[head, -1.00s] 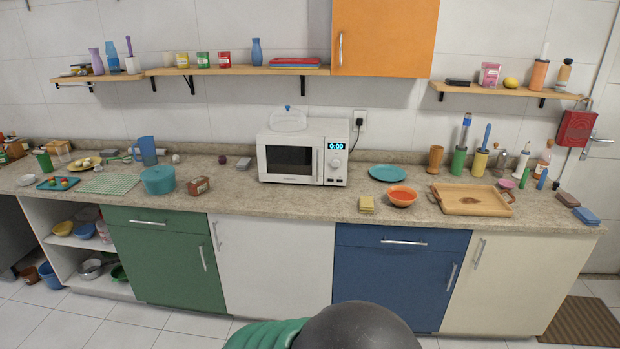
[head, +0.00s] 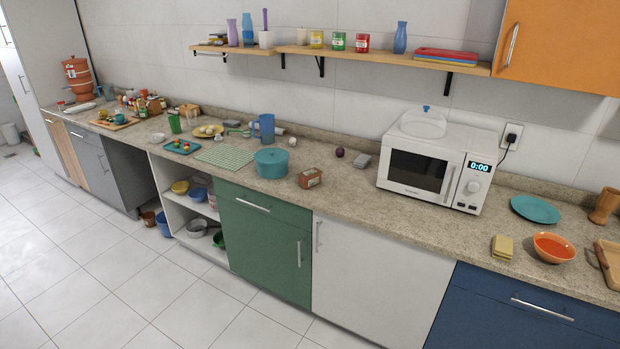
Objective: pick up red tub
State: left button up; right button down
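Neither of my grippers is in view.
The microwave (head: 436,168) stands on the speckled counter (head: 350,208). A green checked mat (head: 225,154) lies left of the pot. The floor (head: 110,270) before the cabinets is clear.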

aim_at(307, 178)
jog(key=i+j+z, duration=0.35)
jog(key=i+j, duration=1.4)
